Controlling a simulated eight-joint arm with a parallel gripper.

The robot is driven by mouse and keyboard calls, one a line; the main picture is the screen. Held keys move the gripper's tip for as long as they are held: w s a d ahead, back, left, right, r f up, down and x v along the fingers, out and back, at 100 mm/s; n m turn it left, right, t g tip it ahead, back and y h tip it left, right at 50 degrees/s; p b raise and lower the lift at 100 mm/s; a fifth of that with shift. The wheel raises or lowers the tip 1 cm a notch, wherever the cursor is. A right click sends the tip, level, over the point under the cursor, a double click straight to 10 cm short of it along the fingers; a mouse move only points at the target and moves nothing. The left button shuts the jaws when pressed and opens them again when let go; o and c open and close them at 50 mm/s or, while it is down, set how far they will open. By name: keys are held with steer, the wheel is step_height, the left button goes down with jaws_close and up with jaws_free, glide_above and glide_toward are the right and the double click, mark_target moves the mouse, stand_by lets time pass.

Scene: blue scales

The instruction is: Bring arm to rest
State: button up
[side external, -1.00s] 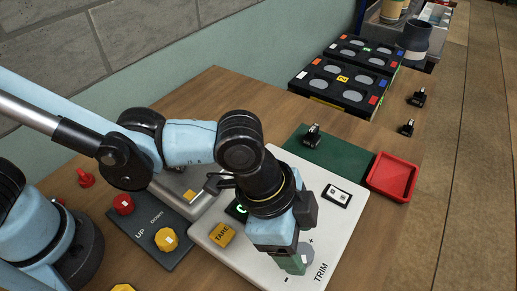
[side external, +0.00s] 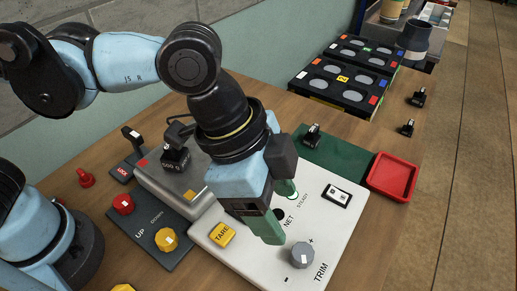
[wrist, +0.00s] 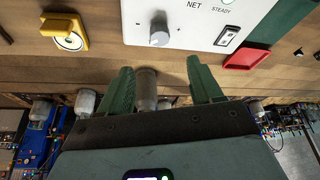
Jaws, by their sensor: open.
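My gripper (side external: 279,213) hangs over the white control panel (side external: 238,240) in the side view, its green fingers apart and pointing down. In the wrist view my gripper (wrist: 158,85) also shows with its two green fingers spread and nothing held between them. The grey TRIM knob (side external: 302,255) stands on the panel, apart from the fingers. It also shows in the wrist view (wrist: 159,37). The yellow TARE button (side external: 222,234) is to the left of the fingers.
A grey box (side external: 165,185) with a black knob (side external: 175,157) stands left of the gripper. A red tray (side external: 393,176) and green mat (side external: 335,153) lie to the right. Black trays (side external: 342,85) stand at the back. Bare wooden table (side external: 395,235) is free at front right.

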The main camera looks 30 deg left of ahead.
steer(key=w+a+f+n+t+y, duration=0.1)
steer(key=a+n, duration=0.6)
steer(key=a, duration=0.8)
steer(key=w+a+f+n+t+y, duration=0.1)
steer(key=w+a+n+t+y, duration=0.2)
steer(key=a+n, duration=0.4)
steer(key=w+a+t, duration=0.1)
steer(key=w+a, duration=0.1)
steer(key=a, duration=0.7)
steer(key=shift+w+a+t, duration=0.2)
steer(key=shift+w+t, duration=0.1)
